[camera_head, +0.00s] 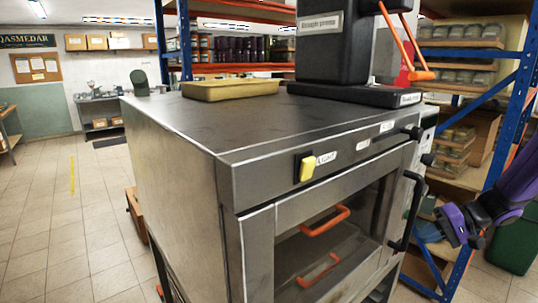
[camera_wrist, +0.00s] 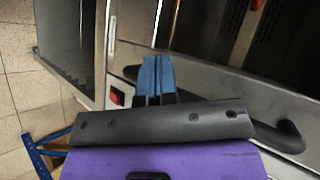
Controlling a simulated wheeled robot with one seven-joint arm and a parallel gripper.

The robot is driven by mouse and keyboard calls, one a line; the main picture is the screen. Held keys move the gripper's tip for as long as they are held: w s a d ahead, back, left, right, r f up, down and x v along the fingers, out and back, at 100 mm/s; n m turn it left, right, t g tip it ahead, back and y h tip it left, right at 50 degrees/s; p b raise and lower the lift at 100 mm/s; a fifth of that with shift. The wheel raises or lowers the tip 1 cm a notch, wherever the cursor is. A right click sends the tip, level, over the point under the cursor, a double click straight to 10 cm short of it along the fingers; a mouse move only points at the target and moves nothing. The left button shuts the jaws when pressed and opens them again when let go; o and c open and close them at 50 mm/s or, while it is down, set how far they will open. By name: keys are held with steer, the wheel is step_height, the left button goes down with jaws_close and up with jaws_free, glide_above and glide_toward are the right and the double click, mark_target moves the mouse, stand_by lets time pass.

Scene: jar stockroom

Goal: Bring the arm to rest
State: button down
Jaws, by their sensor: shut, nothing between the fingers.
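My purple and black gripper (camera_head: 452,224) is at the right of the head view, to the right of a steel oven (camera_head: 180,165) and its black door handle (camera_head: 411,205). In the wrist view the two blue fingers of my gripper (camera_wrist: 158,78) are together and empty. There the black handle (camera_wrist: 278,132) runs slantwise behind the fingers. I cannot tell whether the fingers touch it. The oven door (camera_head: 262,262) looks closed, with orange-handled things behind its glass.
A yellow tray (camera_head: 230,90) and a black machine (camera_head: 335,45) with an orange lever stand on the oven. Blue-framed shelves (camera_head: 505,120) with jars stand at the right, near a green bin (camera_head: 515,240). Tiled floor (camera_head: 60,230) is clear at the left.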

steer(key=s+a+r+n+g+h, duration=0.1)
steer(key=s+a+r+h, duration=0.2)
steer(key=s+a+r, duration=0.4)
steer(key=s+a+r+n+g+h, duration=0.1)
steer(key=s+a+r+n+h, duration=0.25)
steer(key=r, duration=0.55)
steer(key=s+r+t+h, duration=0.2)
steer(key=s+r, duration=0.1)
steer(key=s, duration=0.4)
steer(key=s+r+m+t+h, duration=0.1)
steer(key=s+r+t+h, duration=0.1)
steer(key=s+r, duration=0.2)
steer(key=s, duration=0.3)
steer(key=shift+s+a+t, duration=0.2)
steer(key=shift+t, duration=0.2)
steer(key=shift+m, duration=0.25)
